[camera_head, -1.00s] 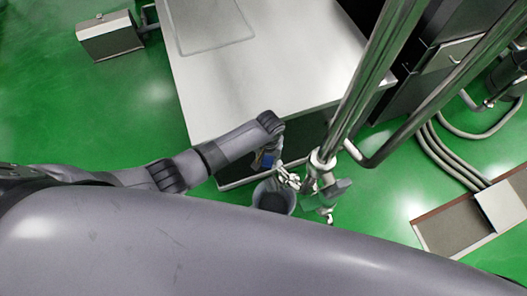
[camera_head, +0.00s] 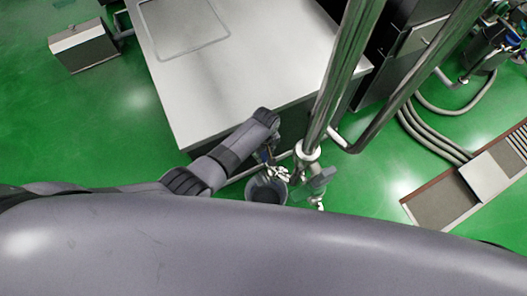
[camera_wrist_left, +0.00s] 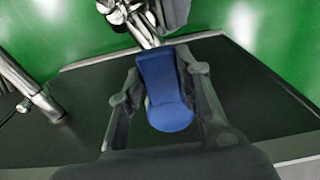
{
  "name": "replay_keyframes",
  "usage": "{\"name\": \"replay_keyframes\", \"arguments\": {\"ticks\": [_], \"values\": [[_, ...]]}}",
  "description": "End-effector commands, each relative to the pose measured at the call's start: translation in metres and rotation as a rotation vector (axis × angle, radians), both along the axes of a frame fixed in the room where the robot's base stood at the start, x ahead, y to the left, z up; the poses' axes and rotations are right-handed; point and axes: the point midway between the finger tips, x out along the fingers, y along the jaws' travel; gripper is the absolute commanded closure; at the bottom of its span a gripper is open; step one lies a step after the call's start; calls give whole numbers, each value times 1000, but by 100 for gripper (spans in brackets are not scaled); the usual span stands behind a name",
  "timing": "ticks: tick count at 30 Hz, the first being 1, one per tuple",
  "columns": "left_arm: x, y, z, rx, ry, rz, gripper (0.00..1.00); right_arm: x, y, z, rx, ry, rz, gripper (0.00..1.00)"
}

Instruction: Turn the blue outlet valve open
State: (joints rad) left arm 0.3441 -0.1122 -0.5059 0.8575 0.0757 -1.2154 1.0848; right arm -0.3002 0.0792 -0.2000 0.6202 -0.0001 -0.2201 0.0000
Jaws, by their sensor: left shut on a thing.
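The blue outlet valve handle (camera_wrist_left: 165,92) is a flat paddle with a rounded end, in the middle of the left wrist view. My left gripper (camera_wrist_left: 166,100) has one finger on each side of it and is shut on it. The metal valve body and fittings (camera_wrist_left: 135,18) are just beyond the handle. In the head view my left gripper (camera_head: 266,156) is beside the steel pipework, mostly hidden by its own wrist, and only a trace of blue shows there. My right gripper is not in view.
A grey bucket (camera_head: 266,190) stands on the green floor below the valve. Vertical steel pipes (camera_head: 340,80) and a grey-handled fitting (camera_head: 320,178) stand close to its right. A large steel-topped cabinet (camera_head: 225,75) is behind. Hoses (camera_head: 435,135) and a floor grate (camera_head: 440,200) are farther right.

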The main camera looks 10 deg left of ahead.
Motion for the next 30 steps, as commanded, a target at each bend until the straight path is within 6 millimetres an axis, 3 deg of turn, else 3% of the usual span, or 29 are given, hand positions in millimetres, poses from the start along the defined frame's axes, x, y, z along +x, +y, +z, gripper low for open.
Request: {"name": "replay_keyframes", "arguments": {"ticks": [11, 12, 21, 30], "values": [[3, 0, 1, -3, -6, 17, 100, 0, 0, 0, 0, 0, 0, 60], [3, 0, 1, -3, -6, 17, 68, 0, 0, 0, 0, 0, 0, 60], [2, 0, 1, -2, -4, 13, 48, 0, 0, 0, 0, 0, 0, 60], [1, 0, 1, -2, -3, 11, 48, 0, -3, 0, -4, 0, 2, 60]]}}
